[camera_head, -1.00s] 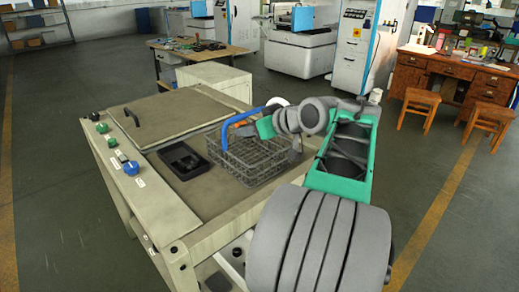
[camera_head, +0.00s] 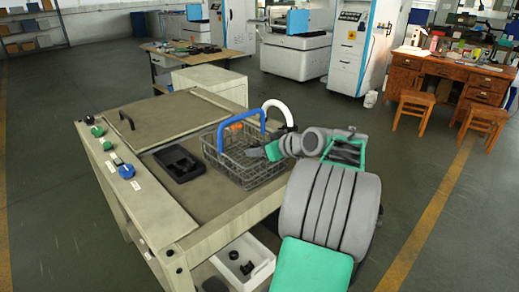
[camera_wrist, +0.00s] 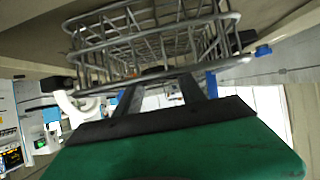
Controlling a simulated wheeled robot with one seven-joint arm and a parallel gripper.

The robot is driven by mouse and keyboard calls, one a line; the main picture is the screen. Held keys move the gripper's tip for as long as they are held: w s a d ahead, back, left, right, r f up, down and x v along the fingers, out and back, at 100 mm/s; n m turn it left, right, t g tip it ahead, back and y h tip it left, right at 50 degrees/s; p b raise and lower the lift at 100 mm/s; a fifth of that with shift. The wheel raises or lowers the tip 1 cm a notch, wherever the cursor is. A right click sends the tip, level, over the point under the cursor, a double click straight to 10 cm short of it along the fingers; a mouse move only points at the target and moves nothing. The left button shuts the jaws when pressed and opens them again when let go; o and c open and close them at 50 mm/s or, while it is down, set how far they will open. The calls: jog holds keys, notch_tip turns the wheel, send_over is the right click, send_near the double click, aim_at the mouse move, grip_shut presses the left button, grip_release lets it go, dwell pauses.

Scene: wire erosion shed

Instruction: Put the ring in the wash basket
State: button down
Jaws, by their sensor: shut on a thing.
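The wash basket (camera_head: 246,170) is a grey wire basket with a raised blue handle (camera_head: 239,125), standing on the bench. Its wires also fill the top of the wrist view (camera_wrist: 160,38). My gripper (camera_head: 254,153) is at the basket's right side in the head view, its fingertips by the upper wires. In the wrist view my gripper's two dark fingers (camera_wrist: 160,82) reach toward the basket. A small dark piece between the fingertips seems to be the ring (camera_wrist: 153,70); its shape is mostly hidden. I cannot tell whether it touches the basket.
A black tray (camera_head: 180,165) with dark contents lies left of the basket. A white curved pipe (camera_head: 281,106) rises behind it. Knobs line the bench's left edge. A white bin (camera_head: 245,265) with dark parts sits below. Open floor lies to the right.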

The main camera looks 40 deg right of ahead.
jog(key=shift+f+b, duration=0.35)
jog(key=shift+f, duration=0.1)
jog(key=c, duration=0.7)
grip_release()
jog(key=shift+r, duration=0.2)
jog(key=shift+r+p, duration=0.65)
jog(key=shift+p, duration=0.15)
jog(key=v, duration=1.1)
jog(key=shift+s, duration=0.5)
